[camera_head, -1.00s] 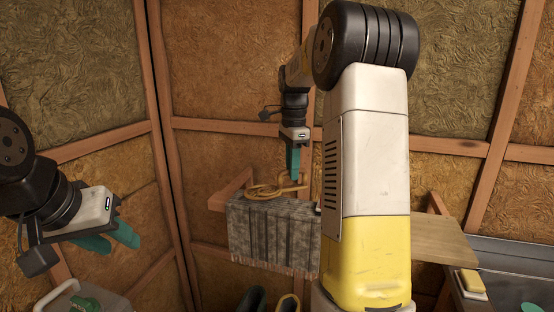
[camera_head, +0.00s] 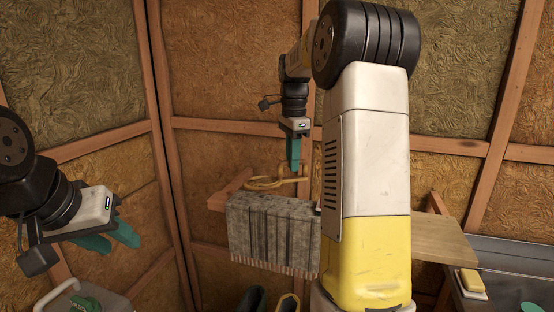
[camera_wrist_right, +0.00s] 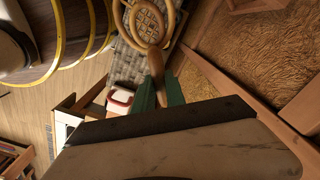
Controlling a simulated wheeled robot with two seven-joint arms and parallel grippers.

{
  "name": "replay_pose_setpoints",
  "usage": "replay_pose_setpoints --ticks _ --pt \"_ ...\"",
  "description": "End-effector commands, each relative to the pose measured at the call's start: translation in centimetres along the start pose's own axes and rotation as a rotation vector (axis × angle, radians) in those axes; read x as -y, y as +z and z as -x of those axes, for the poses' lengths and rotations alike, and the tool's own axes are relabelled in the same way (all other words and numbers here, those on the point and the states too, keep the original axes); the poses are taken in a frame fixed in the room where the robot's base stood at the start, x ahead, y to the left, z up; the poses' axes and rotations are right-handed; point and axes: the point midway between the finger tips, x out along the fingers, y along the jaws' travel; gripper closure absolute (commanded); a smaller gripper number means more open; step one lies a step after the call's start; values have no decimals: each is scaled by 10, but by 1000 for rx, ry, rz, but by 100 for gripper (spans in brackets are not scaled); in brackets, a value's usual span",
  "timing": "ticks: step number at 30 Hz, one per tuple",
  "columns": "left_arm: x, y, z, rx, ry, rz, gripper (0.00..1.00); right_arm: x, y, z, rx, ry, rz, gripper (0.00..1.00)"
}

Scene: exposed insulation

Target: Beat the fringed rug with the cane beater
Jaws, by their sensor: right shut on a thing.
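The grey fringed rug (camera_head: 265,232) hangs folded over a wooden rail, its fringe at the bottom edge. The tan cane beater (camera_head: 268,183) is just above the rug's top in the head view. In the right wrist view the looped head of the cane beater (camera_wrist_right: 147,22) overlaps the rug (camera_wrist_right: 128,62); I cannot tell if they touch. My right gripper (camera_head: 294,168) is shut on the beater's handle, with its green fingers (camera_wrist_right: 160,92) around it. My left gripper (camera_head: 110,240) is at the far left, away from the rug, its green fingers apart and empty.
My right arm blocks the rug's right side. A wooden board (camera_head: 445,240) extends at the right, near a grey counter with a yellow sponge-like block (camera_head: 470,282). Dark boots (camera_head: 252,300) stand below the rug. A pale container (camera_head: 72,299) is at the lower left.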

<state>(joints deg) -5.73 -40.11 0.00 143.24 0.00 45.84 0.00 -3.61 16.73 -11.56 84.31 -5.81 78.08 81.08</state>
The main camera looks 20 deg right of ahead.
Motion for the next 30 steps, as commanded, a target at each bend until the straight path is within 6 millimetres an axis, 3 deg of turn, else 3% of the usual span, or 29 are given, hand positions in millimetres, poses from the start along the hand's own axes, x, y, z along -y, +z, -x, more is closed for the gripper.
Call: replay_pose_setpoints --ticks 3,6,11,18,21,30 --pt "0 0 0 0 0 0 64 -2 0 -33 1 9 -1 100" --pt "0 0 0 0 0 0 64 -1 0 -50 0 3 0 100" --pt "0 0 0 0 0 0 64 0 0 -42 0 -1 0 100" --pt "0 0 0 0 0 0 64 1 0 0 0 -3 0 100" --pt "0 0 0 0 0 0 64 0 0 9 0 -1 0 100" --pt "0 0 0 0 0 0 64 0 0 10 0 2 0 100"
